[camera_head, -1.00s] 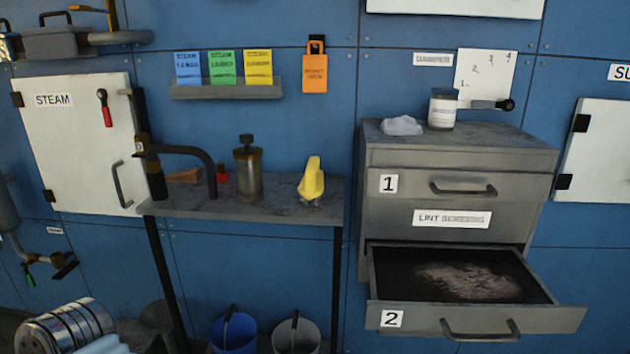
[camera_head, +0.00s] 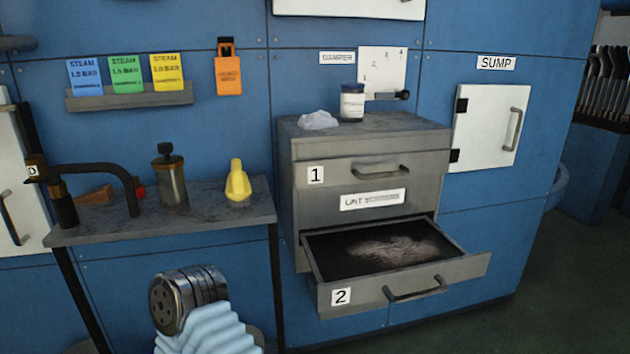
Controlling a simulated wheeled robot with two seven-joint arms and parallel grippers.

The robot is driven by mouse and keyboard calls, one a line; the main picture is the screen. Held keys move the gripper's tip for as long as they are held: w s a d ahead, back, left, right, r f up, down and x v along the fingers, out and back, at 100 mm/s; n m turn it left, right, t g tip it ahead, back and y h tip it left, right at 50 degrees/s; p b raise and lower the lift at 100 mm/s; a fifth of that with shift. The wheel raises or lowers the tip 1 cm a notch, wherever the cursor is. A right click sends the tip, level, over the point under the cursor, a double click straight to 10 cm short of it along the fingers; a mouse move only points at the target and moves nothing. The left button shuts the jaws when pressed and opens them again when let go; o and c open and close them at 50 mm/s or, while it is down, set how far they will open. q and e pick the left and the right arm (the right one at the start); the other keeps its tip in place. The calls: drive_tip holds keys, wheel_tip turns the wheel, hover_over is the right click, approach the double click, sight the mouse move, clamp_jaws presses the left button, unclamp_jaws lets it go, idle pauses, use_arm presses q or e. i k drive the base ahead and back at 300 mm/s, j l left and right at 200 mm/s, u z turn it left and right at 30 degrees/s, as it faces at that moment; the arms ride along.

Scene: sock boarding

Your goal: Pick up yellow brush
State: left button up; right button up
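The yellow brush (camera_head: 238,183) stands at the right end of a narrow grey shelf (camera_head: 215,217). It has a tall rounded yellow handle, with a small pale part showing at its base. Nothing is touching it from above. A metal end with a light blue ribbed sleeve, which looks like part of my own arm, rises at the bottom, below and left of the brush and in front of the shelf. No fingertips show on it. Neither gripper's fingers can be seen.
On the shelf's left are a black bent pipe (camera_head: 130,185), a brown wedge (camera_head: 95,195) and a dark oil can (camera_head: 172,180). Right of the shelf stands a grey cabinet (camera_head: 370,145) with lower drawer 2 (camera_head: 405,287) pulled open, holding greyish lint. Open floor lies far right.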

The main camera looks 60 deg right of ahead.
sight(238, 189)
drive_tip(key=z, duration=0.35)
drive_tip(key=i+j+z, duration=0.1)
drive_tip(key=z, duration=0.25)
drive_tip(key=j+z, duration=0.15)
drive_tip(key=z, duration=0.2)
